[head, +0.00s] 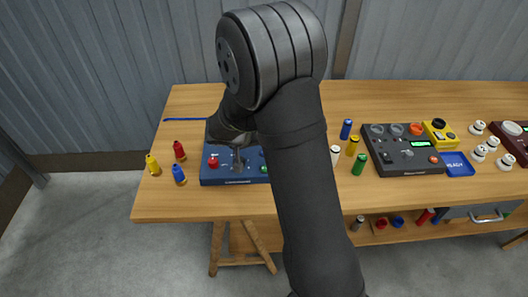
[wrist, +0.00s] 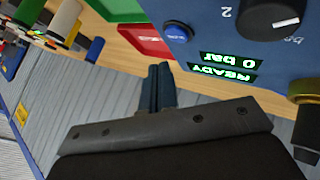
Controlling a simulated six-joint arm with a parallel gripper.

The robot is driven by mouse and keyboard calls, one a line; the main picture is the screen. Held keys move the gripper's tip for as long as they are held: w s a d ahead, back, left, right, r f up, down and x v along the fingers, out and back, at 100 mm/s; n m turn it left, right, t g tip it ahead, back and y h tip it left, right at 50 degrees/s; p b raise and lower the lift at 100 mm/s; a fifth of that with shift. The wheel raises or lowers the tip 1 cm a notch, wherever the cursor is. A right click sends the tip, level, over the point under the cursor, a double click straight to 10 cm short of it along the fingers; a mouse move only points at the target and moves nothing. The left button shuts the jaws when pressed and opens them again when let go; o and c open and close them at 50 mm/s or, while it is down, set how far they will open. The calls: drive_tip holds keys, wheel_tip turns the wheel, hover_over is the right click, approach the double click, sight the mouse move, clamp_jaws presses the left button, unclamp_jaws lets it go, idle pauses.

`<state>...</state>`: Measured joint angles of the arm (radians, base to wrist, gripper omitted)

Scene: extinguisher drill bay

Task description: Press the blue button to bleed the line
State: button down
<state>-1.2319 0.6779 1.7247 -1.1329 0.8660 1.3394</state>
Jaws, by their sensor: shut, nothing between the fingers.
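A blue control panel (head: 225,180) lies on the wooden table. In the wrist view its face (wrist: 205,80) carries a round blue button (wrist: 177,32), a black knob (wrist: 272,18) and lit green displays reading "0 bar" and "READY", turned around in the picture. My gripper (head: 238,163) is shut and empty, pointing down over the panel in the head view. In the wrist view its fingertips (wrist: 160,70) are below the blue button in the picture, with a visible gap from it. My arm covers the right part of the panel in the head view, and I cannot pick out the blue button there.
More cylinders and a dark panel (head: 400,168) stand to the right, with a yellow box (head: 438,133) and a blue tray (head: 458,163). Bare wood lies along the front edge.

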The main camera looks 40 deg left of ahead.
drive_tip(key=shift+r, duration=1.65)
drive_tip(key=shift+f, duration=0.1)
wheel_tip(320, 180, up, 4)
drive_tip(key=shift+f, duration=0.1)
